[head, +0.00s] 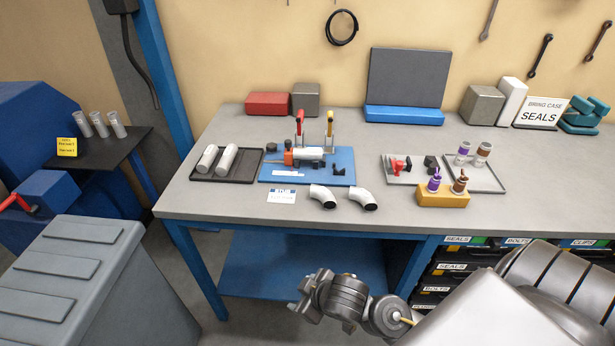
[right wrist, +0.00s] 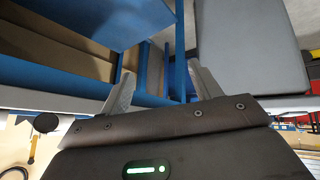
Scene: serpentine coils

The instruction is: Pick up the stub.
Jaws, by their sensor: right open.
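Nothing in view is marked as the stub, and I cannot tell for certain which part it is. Two short white cylinders (head: 217,159) lie side by side in a black tray at the table's left. On the blue mat (head: 336,176) a white cylinder (head: 309,151) lies by an orange-red clamp-like part (head: 288,157). Two white elbow pieces (head: 339,197) with dark ends lie at the front edge. My right gripper (head: 303,299) is below and in front of the table, away from these parts. In the right wrist view its fingers (right wrist: 162,90) are apart and empty. My left gripper is out of view.
The grey table (head: 240,205) has its front edge above my right gripper. An orange block (head: 443,196) holds purple- and brown-topped bottles beside a grey tray (head: 488,180). A grey bin (head: 75,270) stands at left. Labelled drawers (head: 450,268) sit under the right side.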

